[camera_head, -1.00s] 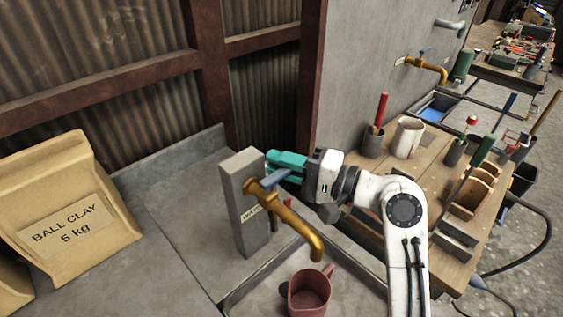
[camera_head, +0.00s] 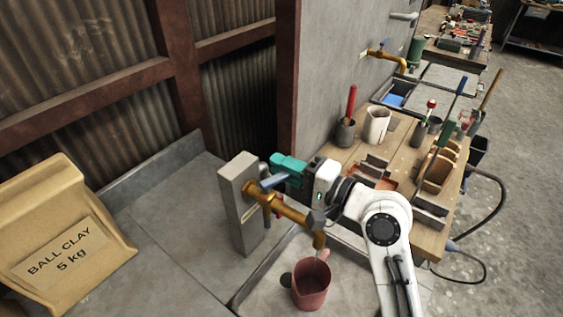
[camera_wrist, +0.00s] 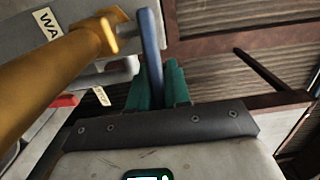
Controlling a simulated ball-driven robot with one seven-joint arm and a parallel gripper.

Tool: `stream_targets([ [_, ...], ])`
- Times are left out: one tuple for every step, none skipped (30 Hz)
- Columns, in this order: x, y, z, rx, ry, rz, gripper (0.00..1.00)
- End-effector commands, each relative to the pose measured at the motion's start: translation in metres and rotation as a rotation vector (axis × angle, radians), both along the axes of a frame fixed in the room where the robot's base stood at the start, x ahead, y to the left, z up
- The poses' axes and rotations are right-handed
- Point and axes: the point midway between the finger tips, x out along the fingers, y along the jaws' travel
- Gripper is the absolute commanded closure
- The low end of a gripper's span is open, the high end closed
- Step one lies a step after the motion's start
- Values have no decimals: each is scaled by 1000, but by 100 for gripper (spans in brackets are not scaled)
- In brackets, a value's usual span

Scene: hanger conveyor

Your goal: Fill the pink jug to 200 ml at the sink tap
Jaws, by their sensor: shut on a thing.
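The brass tap (camera_head: 282,207) comes out of a grey post and has a blue lever (camera_head: 273,181). My gripper (camera_head: 288,166) has teal fingers and is shut on the blue lever. In the wrist view the lever (camera_wrist: 151,45) stands upright against the teal fingers (camera_wrist: 158,90), and the brass tap body (camera_wrist: 50,75) fills the left. The pink jug (camera_head: 312,287) stands upright in the sink, below the spout's end. I see no clear water stream, and the water level and any marks inside the jug cannot be read.
A ball clay bag (camera_head: 60,240) stands on the grey counter at left. A wooden bench (camera_head: 400,150) with tool pots and a rack lies at right, close to my arm. A second brass tap (camera_head: 386,56) is on the far wall.

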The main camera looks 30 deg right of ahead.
Motion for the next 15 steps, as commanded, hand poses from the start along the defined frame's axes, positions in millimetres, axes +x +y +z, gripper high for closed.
stream_targets([
  [0,0,-1,-1,3,-2,100],
  [0,0,-1,-1,3,-3,100],
  [0,0,-2,-2,2,-3,100],
  [0,0,-2,-2,2,-3,100],
  [0,0,-2,-2,2,-3,100],
  [0,0,-2,-2,2,-3,100],
  [0,0,-2,-2,2,-3,100],
  [0,0,-2,-2,2,-3,100],
  [0,0,-2,-2,2,-2,100],
  [0,0,-2,-2,2,-2,80],
  [0,0,-2,-2,2,-2,77],
  [0,0,-2,-2,2,-2,73],
  [0,0,-1,-2,2,-2,70],
  [0,0,-1,-2,1,-2,67],
  [0,0,-1,-2,1,-2,64],
])
